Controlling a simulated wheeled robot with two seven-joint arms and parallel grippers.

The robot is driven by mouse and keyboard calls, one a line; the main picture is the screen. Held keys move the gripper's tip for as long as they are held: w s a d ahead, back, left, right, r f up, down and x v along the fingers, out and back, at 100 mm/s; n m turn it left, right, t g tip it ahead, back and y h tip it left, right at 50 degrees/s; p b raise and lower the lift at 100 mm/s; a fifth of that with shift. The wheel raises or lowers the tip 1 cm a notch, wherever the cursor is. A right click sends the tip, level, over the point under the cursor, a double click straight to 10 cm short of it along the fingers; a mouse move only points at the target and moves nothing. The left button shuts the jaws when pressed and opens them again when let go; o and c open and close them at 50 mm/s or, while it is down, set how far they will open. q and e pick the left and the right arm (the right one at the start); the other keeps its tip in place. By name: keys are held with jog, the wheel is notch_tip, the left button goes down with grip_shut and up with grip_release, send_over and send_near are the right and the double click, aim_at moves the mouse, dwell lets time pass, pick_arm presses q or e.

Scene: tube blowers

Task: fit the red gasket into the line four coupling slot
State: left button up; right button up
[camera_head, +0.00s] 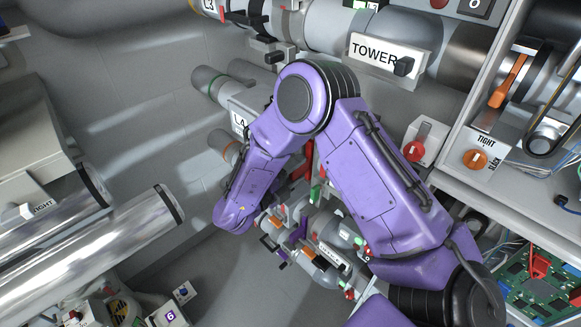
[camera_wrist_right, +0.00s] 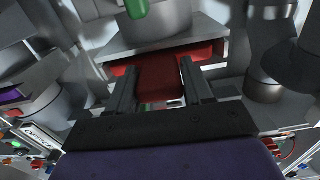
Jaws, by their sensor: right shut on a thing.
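The red gasket (camera_wrist_right: 160,82) is between the two dark fingers of my right gripper (camera_wrist_right: 158,88) in the right wrist view. Its wider red part lies at a pale slot-like opening (camera_wrist_right: 212,70) under a grey cylindrical body (camera_wrist_right: 160,35). I cannot tell how deep it sits. In the head view, the L4 label (camera_head: 240,122) is on a grey pipe fitting left of my purple right arm. My right arm hides its fingers and most of the coupling there. My left gripper is not in view.
The TOWER pipe (camera_head: 388,54) runs across the top. Silver pipes (camera_head: 120,240) lie at left. Small valves (camera_head: 325,255) crowd below my forearm.

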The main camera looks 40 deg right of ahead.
jog(key=shift+d, duration=0.1)
dwell(0.3)
jog(key=o, duration=0.9)
jog(key=shift+r, duration=0.1)
jog(key=o, duration=0.4)
jog(key=shift+d, duration=0.1)
jog(key=shift+c, duration=0.2)
jog(key=shift+d, duration=0.15)
jog(key=a+b, duration=0.3)
jog(key=a, duration=0.7)
jog(key=shift+s+a+b, duration=0.25)
jog(key=shift+s+b, duration=0.05)
jog(key=shift+s, duration=0.15)
